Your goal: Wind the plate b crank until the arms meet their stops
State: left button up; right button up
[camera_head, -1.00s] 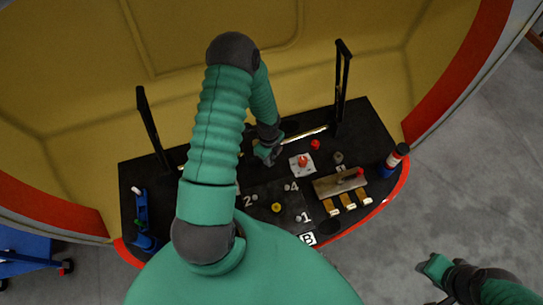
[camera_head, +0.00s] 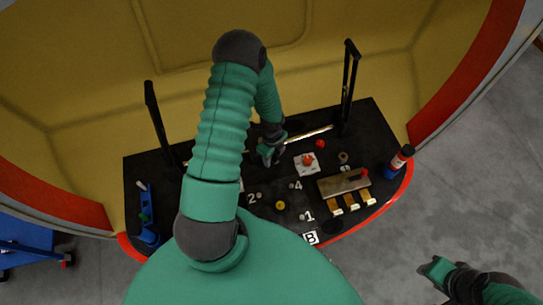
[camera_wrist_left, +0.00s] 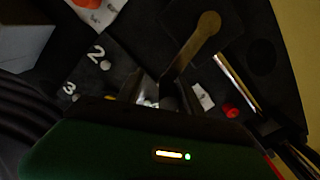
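In the left wrist view a brass crank (camera_wrist_left: 190,48) runs from a round hub on a dark square plate down to my left gripper (camera_wrist_left: 165,92). Its handle end is at the fingers, partly hidden by the wrist, so I cannot tell whether they grip it. In the head view my left gripper (camera_head: 270,153) is low over the black console, and the crank is hidden there by my arm. A white label B (camera_head: 311,238) is at the console's front edge. My right gripper (camera_head: 435,268) is off to the lower right, away from the console.
Two black uprights (camera_head: 348,85) stand at the console's back. Grey floor is free at right.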

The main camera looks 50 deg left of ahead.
pick_arm(q)
jog(key=shift+r, duration=0.1)
notch_tip(320, 180, up, 16)
jog(key=p, duration=0.1)
jog(key=shift+r, duration=0.25)
jog(key=shift+w, duration=0.1)
